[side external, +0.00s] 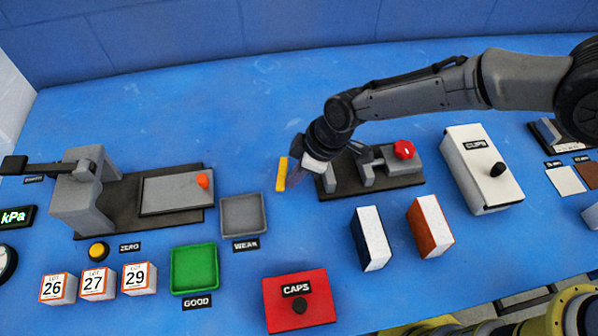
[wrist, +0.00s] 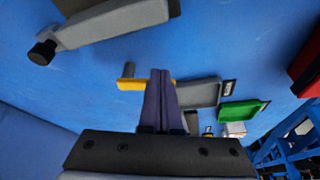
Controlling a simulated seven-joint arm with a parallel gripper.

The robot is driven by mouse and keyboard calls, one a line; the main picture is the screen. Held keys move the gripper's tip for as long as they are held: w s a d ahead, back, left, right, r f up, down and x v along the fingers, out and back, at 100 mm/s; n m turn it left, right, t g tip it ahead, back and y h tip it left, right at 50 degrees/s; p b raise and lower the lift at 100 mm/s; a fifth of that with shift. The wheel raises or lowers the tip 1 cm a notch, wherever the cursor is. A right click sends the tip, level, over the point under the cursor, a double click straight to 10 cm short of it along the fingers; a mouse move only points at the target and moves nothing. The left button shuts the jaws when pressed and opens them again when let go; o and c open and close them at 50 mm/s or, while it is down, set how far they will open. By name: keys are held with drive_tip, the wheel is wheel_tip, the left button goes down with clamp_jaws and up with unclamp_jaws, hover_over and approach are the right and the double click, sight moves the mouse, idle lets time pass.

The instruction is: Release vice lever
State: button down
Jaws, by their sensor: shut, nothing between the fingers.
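The vice sits on a dark base (side external: 395,186) right of centre in the side view, with grey jaws (side external: 367,172) and a red knob (side external: 403,149) at its right end. My wrist partly covers its left part, and I cannot clearly make out its lever. My gripper (side external: 293,178) is left of the vice. In the wrist view the gripper (wrist: 160,73) has its dark fingers together and empty. A yellow strip (side external: 281,173) shows beside the fingertips; in the wrist view the yellow strip (wrist: 131,84) is partly behind them. I cannot tell whether they touch.
Left stands a grey press (side external: 80,205) with an orange knob (side external: 202,181). A grey WEAK tray (side external: 243,230) and green GOOD tray (side external: 194,286) lie nearer. A red CAPS box (side external: 300,317), two upright blocks (side external: 371,238) and a white CLIPS box (side external: 470,150) stand around. Blue table behind is clear.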

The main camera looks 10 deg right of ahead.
sight(277, 184)
drive_tip(key=a+m, duration=0.1)
drive_tip(key=a+m+t, duration=0.1)
drive_tip(key=m, duration=0.1)
drive_tip(key=shift+s+h, duration=0.1)
drive_tip(key=shift+h, duration=0.3)
drive_tip(key=m, duration=0.1)
drive_tip(key=a+m+t, duration=0.1)
drive_tip(key=m, duration=0.1)
drive_tip(key=shift+a+m+h, duration=0.3)
drive_tip(key=shift+h, duration=0.1)
drive_tip(key=shift+w+a, duration=0.75)
drive_tip(key=shift+a, duration=0.1)
drive_tip(key=shift+d, duration=0.1)
drive_tip(key=shift+w+d, duration=0.45)
drive_tip(key=shift+d, duration=0.15)
drive_tip(key=shift+r, duration=0.1)
drive_tip(key=a+v, duration=0.2)
drive_tip(key=v, duration=0.7)
drive_tip(key=shift+s+r, duration=0.45)
